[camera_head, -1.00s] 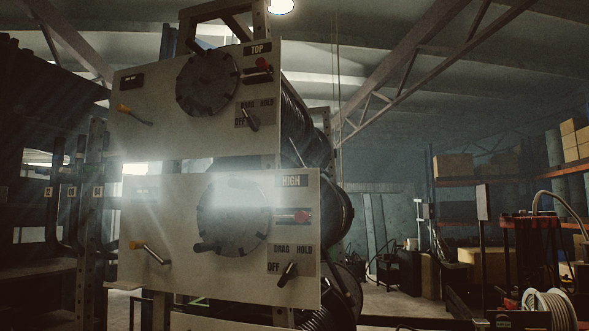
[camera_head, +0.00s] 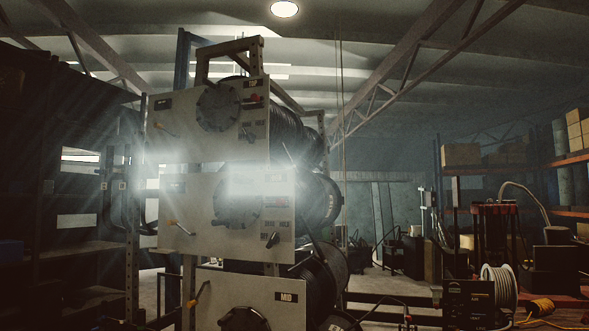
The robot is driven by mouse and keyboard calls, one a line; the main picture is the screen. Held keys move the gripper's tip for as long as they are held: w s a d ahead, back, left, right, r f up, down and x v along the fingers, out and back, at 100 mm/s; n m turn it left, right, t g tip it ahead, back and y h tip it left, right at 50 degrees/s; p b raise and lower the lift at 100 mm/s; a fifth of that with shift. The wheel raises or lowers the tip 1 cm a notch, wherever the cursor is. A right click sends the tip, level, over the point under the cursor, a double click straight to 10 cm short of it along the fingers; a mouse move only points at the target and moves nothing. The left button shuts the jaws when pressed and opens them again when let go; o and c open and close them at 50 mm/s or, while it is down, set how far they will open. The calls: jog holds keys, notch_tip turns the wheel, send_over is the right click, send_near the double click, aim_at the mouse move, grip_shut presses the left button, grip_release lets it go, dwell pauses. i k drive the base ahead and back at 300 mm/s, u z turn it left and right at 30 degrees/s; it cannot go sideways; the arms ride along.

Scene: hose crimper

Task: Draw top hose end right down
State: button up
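A tall rack holds hose reels one above another, each behind a pale front panel. The top panel (camera_head: 178,140) carries a dark round hub, a yellow-handled crank, a red knob and a drag/hold lever. The top reel's dark hose coil (camera_head: 288,130) shows behind its right edge. A thin dark piece (camera_head: 289,153) slants down below that coil; I cannot tell whether it is the hose end. The second panel (camera_head: 196,200), with glare across it, and the MID panel (camera_head: 266,300) sit below. My gripper is not in view.
Dark shelving (camera_head: 70,247) stands at the left. At the right are a white hose coil (camera_head: 499,287), a dark box (camera_head: 468,303) and a red-topped machine (camera_head: 494,209) before shelves with cardboard boxes (camera_head: 460,154). Some floor shows behind the rack.

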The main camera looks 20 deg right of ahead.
aim_at(288, 156)
jog(key=z, duration=0.75)
jog(key=i, duration=0.75)
jog(key=z, duration=1.1)
jog(key=i, duration=1.35)
jog(key=u, duration=0.7)
jog(key=i, duration=0.9)
jog(key=u, duration=1)
